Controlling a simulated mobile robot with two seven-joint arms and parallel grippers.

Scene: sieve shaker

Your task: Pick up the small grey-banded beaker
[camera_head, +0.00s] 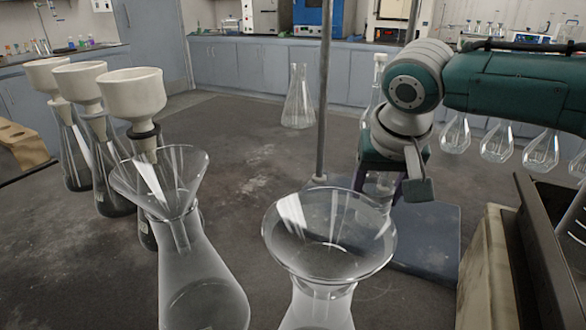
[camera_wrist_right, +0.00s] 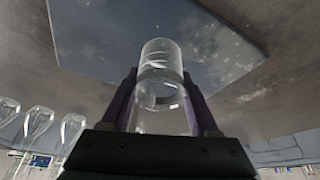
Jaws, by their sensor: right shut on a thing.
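My right gripper (camera_head: 383,190) hangs down above a blue-grey stand plate at the right of the head view. In the right wrist view my right gripper (camera_wrist_right: 163,100) is shut on a small clear glass beaker (camera_wrist_right: 160,62), one finger on each side. My left gripper is not in view.
Two glass funnels (camera_head: 163,180) (camera_head: 330,235) on flasks stand close in front. Several white funnels (camera_head: 132,92) on dark flasks stand at left. A grey stand rod (camera_head: 324,90) rises near my right arm. Flasks (camera_head: 497,144) are at right. A dark-edged case (camera_head: 530,235) is at far right.

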